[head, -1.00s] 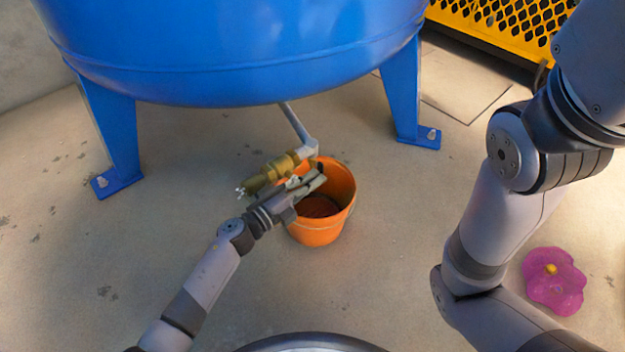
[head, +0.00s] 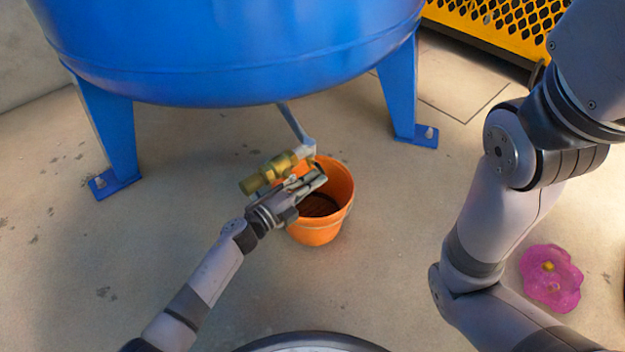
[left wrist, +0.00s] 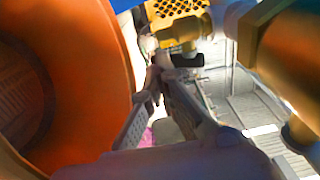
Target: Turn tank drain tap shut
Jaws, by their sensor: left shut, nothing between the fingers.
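The blue tank (head: 230,60) stands on blue legs. A grey pipe (head: 296,125) comes down from under it to the brass drain tap (head: 268,172), which lies slanted beside the orange bucket. My left gripper (head: 318,178) is shut and empty, alongside the tap's near side with its tips over the bucket's opening. It hides part of the tap, and I cannot make out the tap's handle or whether the fingers touch it. In the left wrist view the fingers (left wrist: 157,82) show close together, with blurred brass (left wrist: 290,50) at the right. My right gripper is out of view.
The orange bucket (head: 320,232) stands under the tap, and its wall fills the left of the left wrist view (left wrist: 100,60). A yellow mesh guard (head: 495,22) is at the back right. A pink flower-shaped thing (head: 566,285) lies on the floor at the right. My other arm fills the right side.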

